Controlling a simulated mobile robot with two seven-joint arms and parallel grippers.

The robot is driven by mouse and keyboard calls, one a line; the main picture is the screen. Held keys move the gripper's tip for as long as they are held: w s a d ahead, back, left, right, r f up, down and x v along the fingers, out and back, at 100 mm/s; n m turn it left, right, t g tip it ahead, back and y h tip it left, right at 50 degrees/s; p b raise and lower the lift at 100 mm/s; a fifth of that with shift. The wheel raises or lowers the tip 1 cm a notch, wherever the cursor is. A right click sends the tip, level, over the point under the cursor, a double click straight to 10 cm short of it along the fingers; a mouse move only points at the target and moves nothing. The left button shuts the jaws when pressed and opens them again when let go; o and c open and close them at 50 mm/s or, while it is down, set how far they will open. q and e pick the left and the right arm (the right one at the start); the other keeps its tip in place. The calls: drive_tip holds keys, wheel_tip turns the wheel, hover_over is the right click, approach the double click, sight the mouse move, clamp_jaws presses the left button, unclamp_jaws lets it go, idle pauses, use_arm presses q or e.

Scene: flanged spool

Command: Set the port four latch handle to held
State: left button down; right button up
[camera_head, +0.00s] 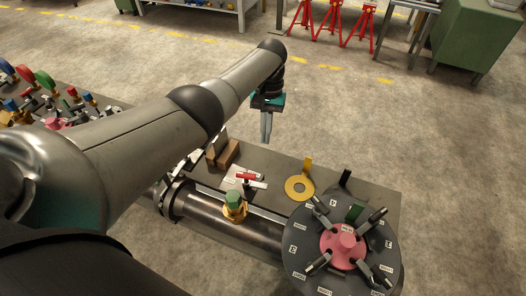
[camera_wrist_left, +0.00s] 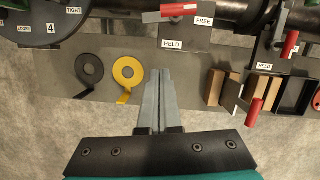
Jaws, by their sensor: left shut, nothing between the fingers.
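A latch with a red handle (camera_head: 246,177) sits on a plate beside the pipe in the head view. In the left wrist view the red handle (camera_wrist_left: 180,10) lies crosswise at the top, its grip end near the FREE label (camera_wrist_left: 204,20). The HELD label (camera_wrist_left: 172,44) is below it. A large "4" shows on the dark round flange (camera_wrist_left: 42,22) at the upper left, marked TIGHT and LOOSE. My left gripper (camera_head: 266,140) hangs above the bench's back edge, apart from the handle. Its fingers (camera_wrist_left: 159,75) are shut and empty. My right gripper is out of view.
A yellow ring tag (camera_head: 299,187) and brown blocks (camera_head: 225,153) lie on the bench (camera_head: 385,198). Another red handle (camera_wrist_left: 290,45) stands at the right in the wrist view. The flange (camera_head: 300,250) with a pink hub fills the front right.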

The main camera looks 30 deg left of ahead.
use_arm(q)
drive_tip(key=b+x, duration=0.2)
drive_tip(key=x, duration=0.7)
drive_tip(key=shift+f, duration=0.1)
drive_tip(key=shift+s+d+r+p, duration=0.2)
drive_tip(key=shift+s+p, duration=0.45)
drive_tip(key=shift+p, duration=0.35)
drive_tip(key=shift+s+d+p, duration=0.15)
drive_tip(key=shift+s+p, duration=0.75)
drive_tip(key=shift+s, duration=0.05)
drive_tip(key=shift+s+d+f, duration=0.1)
drive_tip(key=shift+s, duration=0.25)
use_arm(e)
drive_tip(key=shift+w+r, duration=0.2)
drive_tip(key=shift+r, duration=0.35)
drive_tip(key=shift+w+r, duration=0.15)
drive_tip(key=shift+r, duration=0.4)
use_arm(q)
drive_tip(key=shift+p, duration=0.4)
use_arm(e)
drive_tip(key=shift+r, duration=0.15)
use_arm(q)
drive_tip(key=shift+s+d+m, duration=0.1)
drive_tip(key=shift+m, duration=0.3)
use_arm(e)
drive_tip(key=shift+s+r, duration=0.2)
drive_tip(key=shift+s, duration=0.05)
